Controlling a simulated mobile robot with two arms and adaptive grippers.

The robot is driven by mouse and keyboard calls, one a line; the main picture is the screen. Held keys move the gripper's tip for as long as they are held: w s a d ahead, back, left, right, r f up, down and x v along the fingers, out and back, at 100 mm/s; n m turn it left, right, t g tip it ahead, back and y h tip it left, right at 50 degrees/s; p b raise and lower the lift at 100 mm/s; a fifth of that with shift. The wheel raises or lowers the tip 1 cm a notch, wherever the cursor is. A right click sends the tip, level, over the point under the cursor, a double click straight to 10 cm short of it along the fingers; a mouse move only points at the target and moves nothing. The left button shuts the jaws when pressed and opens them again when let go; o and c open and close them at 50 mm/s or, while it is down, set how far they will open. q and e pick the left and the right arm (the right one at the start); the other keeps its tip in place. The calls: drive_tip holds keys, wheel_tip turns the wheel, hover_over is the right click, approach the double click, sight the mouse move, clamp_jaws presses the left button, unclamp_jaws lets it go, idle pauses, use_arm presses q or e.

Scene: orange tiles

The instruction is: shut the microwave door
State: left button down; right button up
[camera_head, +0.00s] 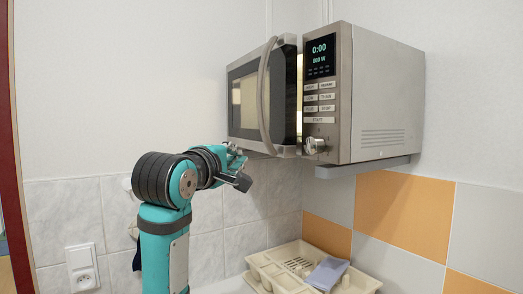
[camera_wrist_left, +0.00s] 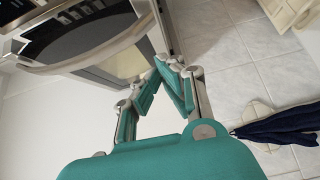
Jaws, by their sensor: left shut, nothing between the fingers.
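The silver microwave (camera_head: 375,95) stands on a wall shelf, with its control panel facing forward. Its door (camera_head: 290,90) is ajar: a lit gap shows between the door's handle side and the panel. The curved handle (camera_head: 262,98) stands out from the door; it also shows in the left wrist view (camera_wrist_left: 95,66). My left gripper (camera_head: 240,172) is below the door's lower edge, near the handle's lower end. In the left wrist view its fingertips (camera_wrist_left: 165,63) come together with nothing between them. Whether they touch the door cannot be told. My right gripper is not in view.
A grey shelf (camera_head: 362,167) carries the microwave. A cream dish rack (camera_head: 290,268) with items in it lies below. A wall socket (camera_head: 83,267) is at lower left. A dark blue cloth (camera_wrist_left: 280,127) hangs on the tiled wall. The space left of the microwave is clear.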

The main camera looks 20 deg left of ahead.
sight(277, 151)
use_arm(q)
drive_tip(key=w+d+p, duration=0.1)
drive_tip(key=w, duration=0.2)
drive_tip(key=w+p, duration=0.1)
drive_tip(key=w, duration=0.2)
drive_tip(key=w+d+p, duration=0.1)
drive_tip(key=w+p, duration=0.1)
drive_tip(key=w, duration=0.1)
drive_tip(key=shift+w+d, duration=0.3)
drive_tip(key=shift+d, duration=0.05)
drive_tip(key=w+d+p, duration=0.1)
drive_tip(key=d, duration=0.1)
drive_tip(key=w+d, duration=0.1)
drive_tip(key=w, duration=0.1)
drive_tip(key=shift+w+d+r+p, duration=0.1)
drive_tip(key=shift+w+d+p, duration=0.1)
drive_tip(key=shift+d+p, duration=0.2)
drive_tip(key=shift+s+a, duration=0.15)
drive_tip(key=shift+a, duration=0.05)
